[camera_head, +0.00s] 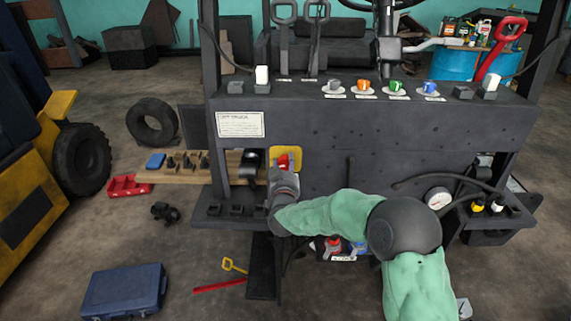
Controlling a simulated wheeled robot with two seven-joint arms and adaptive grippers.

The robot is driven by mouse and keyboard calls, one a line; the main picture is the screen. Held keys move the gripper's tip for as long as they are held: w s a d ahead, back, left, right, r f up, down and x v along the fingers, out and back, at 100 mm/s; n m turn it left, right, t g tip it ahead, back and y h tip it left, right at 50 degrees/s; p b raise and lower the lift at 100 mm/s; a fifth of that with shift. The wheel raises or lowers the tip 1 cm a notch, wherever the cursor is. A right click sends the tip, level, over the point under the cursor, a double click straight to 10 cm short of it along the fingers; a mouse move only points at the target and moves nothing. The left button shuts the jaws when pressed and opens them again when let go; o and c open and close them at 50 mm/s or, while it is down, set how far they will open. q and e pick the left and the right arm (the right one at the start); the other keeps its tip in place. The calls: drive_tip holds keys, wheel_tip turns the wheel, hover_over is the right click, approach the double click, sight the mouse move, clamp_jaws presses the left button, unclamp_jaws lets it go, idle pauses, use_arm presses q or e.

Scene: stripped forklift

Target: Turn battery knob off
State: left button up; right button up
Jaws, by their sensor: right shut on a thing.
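The battery knob (284,160) is red and sits on a yellow plate (296,155) on the front of the dark forklift panel (400,138). My right arm comes in from the lower right, and my right gripper (283,170) is at the knob from below, shut on it. The gripper hides the knob's lower part and the lower part of the yellow plate. The knob's exact angle is hard to tell at this size. My left gripper is not in view.
Several coloured knobs (363,85) line the panel's top. A red-handled lever (498,50) stands at the right, a pressure gauge (438,198) below it. A wooden board (180,175) with dark pieces lies left of the panel. A blue case (124,291) lies on the floor.

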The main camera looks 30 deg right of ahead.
drive_tip(key=n+p, duration=0.1)
drive_tip(key=r+n+p, duration=0.1)
drive_tip(key=n+p, duration=0.1)
drive_tip(key=shift+w, duration=0.1)
drive_tip(key=n+p, duration=0.3)
drive_tip(key=n, duration=0.2)
drive_tip(key=n+p, duration=0.2)
drive_tip(key=n, duration=0.2)
drive_tip(key=shift+w+f+n+p, duration=0.15)
drive_tip(key=shift+n+p, duration=0.95)
drive_tip(key=shift+n, duration=1)
drive_tip(key=shift+a, duration=0.1)
drive_tip(key=o, duration=1.1)
drive_tip(key=shift+f, duration=0.1)
drive_tip(key=shift+o, duration=0.2)
drive_tip(key=shift+a+f, duration=0.1)
drive_tip(key=shift+f, duration=0.1)
